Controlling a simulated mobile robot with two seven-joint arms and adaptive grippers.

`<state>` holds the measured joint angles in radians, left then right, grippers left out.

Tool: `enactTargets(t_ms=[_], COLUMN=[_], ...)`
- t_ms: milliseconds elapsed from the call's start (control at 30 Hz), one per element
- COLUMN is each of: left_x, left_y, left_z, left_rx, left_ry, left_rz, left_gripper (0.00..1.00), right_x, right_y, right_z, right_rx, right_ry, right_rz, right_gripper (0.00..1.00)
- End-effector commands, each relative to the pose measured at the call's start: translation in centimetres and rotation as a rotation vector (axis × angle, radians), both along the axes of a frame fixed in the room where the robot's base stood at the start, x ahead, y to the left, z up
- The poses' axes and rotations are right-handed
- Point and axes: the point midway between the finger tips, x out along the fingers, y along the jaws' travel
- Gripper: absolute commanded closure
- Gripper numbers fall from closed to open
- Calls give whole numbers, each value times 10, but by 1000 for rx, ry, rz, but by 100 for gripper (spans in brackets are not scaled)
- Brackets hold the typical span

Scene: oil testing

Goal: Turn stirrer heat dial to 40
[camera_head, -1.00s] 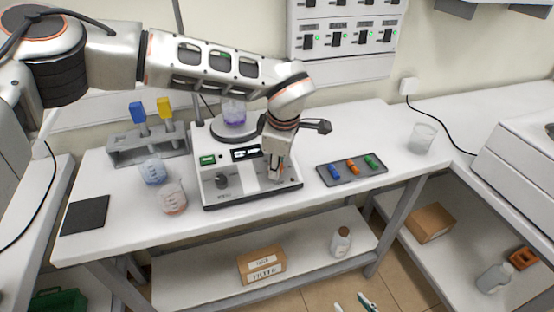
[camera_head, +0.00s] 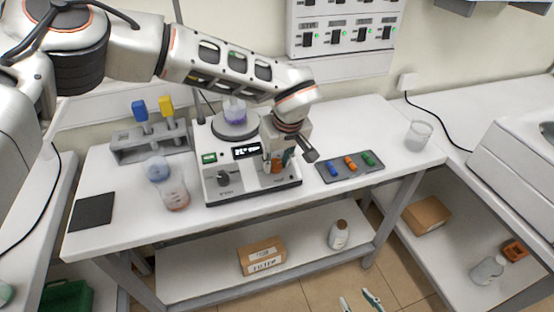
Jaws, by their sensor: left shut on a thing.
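The stirrer (camera_head: 218,191) is a white box with a dark base edge on the table. A black dial (camera_head: 223,179) shows on the left of its front face, and a small lit display (camera_head: 246,150) sits above. A beaker with purple liquid (camera_head: 235,112) stands on its round plate. My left gripper (camera_head: 278,164) points down at the right of the front face, shut on the heat dial there. The dial is mostly hidden by the fingers, with only an orange bit showing, and its setting cannot be read. My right gripper (camera_head: 360,301) is partly visible at the bottom edge, its fingers apart.
A dark tray with coloured pieces (camera_head: 342,178) lies right of the stirrer. Beakers (camera_head: 174,192) stand on its left, near a rack (camera_head: 150,144) with blue and yellow items and a black mat (camera_head: 91,212). A glass beaker (camera_head: 418,135) stands far right.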

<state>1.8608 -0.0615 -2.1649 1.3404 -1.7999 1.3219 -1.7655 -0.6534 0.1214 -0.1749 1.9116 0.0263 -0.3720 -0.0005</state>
Motion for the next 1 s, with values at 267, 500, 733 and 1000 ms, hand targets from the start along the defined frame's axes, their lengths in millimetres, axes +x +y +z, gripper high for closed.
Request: enactTargets(t_ms=[267,500,733,1000], left_x=[0,0,0,0], left_y=[-1,0,0,0], left_z=[1,1,1,1], left_rx=[48,66,68,68], left_ry=[13,20,21,21], left_rz=[-140,-193,-201,-200], left_gripper=[95,95,95,63], right_x=[0,0,0,-1], right_y=[0,0,-1,-2], right_z=[1,1,1,0], right_rx=[2,2,2,-3], right_ry=[1,1,1,1], right_rz=[-6,-6,-6,-1], right_gripper=[60,60,60,60])
